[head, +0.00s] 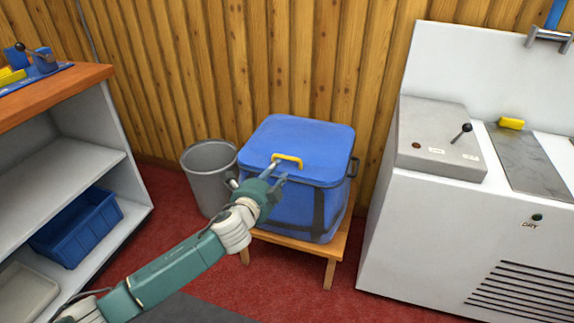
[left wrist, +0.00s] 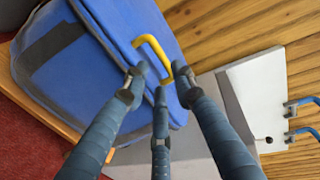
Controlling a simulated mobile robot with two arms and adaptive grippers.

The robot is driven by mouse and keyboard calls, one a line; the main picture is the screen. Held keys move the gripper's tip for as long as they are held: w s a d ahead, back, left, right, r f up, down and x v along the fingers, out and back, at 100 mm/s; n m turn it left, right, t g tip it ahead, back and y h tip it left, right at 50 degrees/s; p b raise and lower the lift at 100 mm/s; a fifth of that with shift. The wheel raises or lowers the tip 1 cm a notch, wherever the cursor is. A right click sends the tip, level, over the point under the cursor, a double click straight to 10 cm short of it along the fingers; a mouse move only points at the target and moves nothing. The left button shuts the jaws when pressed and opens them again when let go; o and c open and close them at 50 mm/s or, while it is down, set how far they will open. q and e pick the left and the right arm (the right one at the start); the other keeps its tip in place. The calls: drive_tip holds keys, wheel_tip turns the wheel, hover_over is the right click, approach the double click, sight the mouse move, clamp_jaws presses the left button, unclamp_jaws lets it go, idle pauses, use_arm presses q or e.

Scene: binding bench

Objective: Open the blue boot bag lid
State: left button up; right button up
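The blue boot bag (head: 290,212) stands on a small wooden stool, and its lid (head: 310,140) lies shut on top. A yellow handle (head: 289,157) arches from the lid's front edge. It also shows in the left wrist view (left wrist: 151,42). My left gripper (head: 279,173) reaches in from the front left, its fingertips right at the handle. In the left wrist view its three fingers (left wrist: 159,76) are spread apart, with the handle's lower end near the gap between the tips. I cannot tell if they touch it. My right gripper is not in view.
The wooden stool (head: 335,244) carries the bag. A grey bin (head: 205,172) stands close on its left. A white machine (head: 440,225) stands on the right, and a shelf unit (head: 85,143) with a blue crate (head: 75,232) on the left. A wooden wall rises behind.

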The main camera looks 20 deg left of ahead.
sight(284, 169)
use_arm(q)
drive_tip(key=w, duration=0.2)
drive_tip(key=w+f+b, duration=0.1)
drive_tip(key=w, duration=0.4)
drive_tip(key=shift+w+d+f+b, duration=0.15)
drive_tip(key=shift+w+f+b, duration=0.15)
drive_tip(key=shift+b, duration=0.05)
drive_tip(key=shift+c, duration=0.5)
clamp_jaws()
